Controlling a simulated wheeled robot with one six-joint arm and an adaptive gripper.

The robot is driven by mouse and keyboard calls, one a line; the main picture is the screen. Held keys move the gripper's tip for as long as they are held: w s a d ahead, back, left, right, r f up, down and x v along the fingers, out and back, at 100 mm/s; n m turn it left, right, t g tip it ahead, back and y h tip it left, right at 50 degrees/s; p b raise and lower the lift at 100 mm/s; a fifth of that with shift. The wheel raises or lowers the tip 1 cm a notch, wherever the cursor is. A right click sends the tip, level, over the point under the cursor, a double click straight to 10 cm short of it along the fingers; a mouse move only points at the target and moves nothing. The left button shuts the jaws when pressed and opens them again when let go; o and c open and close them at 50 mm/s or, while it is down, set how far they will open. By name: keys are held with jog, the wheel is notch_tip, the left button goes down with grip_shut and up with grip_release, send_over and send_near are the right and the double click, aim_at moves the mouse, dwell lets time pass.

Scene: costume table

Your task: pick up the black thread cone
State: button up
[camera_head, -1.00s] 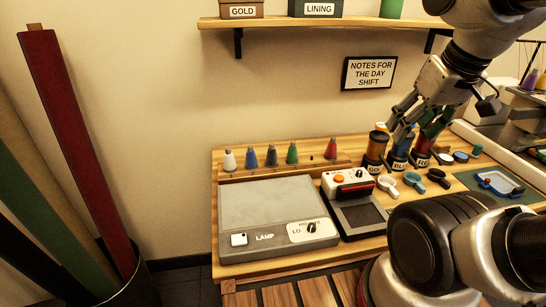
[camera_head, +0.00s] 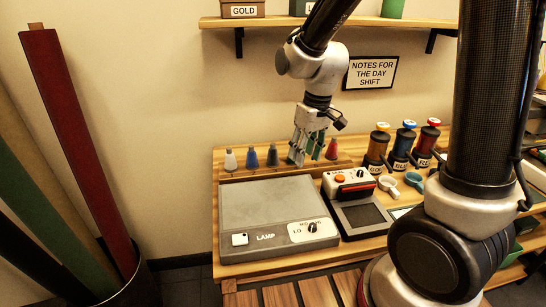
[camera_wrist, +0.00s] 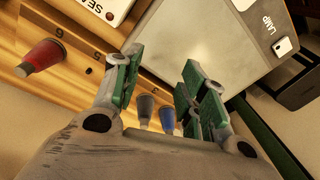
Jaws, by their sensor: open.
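The black thread cone (camera_head: 272,155) stands upright on the wooden rack, between the blue cone (camera_head: 252,157) and my gripper (camera_head: 305,152). My gripper points down, open and empty, to the right of the black cone and left of the red cone (camera_head: 331,149). In the wrist view the black cone (camera_wrist: 146,108) and blue cone (camera_wrist: 167,118) show in the gap between the fingers of my gripper (camera_wrist: 162,66), with no contact visible. The green cone cannot be made out behind my gripper.
The white cone (camera_head: 230,159) stands at the rack's left end. The grey lamp box (camera_head: 265,210) and a device with a red-orange button (camera_head: 349,184) lie in front of the rack. Labelled spools (camera_head: 376,150) stand to the right. A wall shelf (camera_head: 290,22) is above.

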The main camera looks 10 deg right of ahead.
aim_at(272, 148)
jog(key=w+a+t, duration=0.1)
jog(key=w, duration=0.2)
jog(key=w+a+f+n+t+y, duration=0.1)
jog(key=w+a, duration=0.1)
jog(key=w, duration=0.1)
jog(key=w+a+t, duration=0.1)
jog(key=w+a, duration=0.1)
jog(key=w, duration=0.2)
jog(key=shift+w+a+f+n, duration=0.1)
jog(key=shift+f+n, duration=0.05)
jog(key=shift+n, duration=0.15)
jog(key=shift+w+a+f+t, duration=0.1)
jog(key=shift+w+f+t, duration=0.05)
jog(key=shift+w+t, duration=0.15)
jog(key=x, duration=0.7)
jog(key=shift+w+a, duration=0.15)
jog(key=shift+a, duration=0.2)
jog(key=shift+c, duration=0.4)
jog(key=c, duration=0.5)
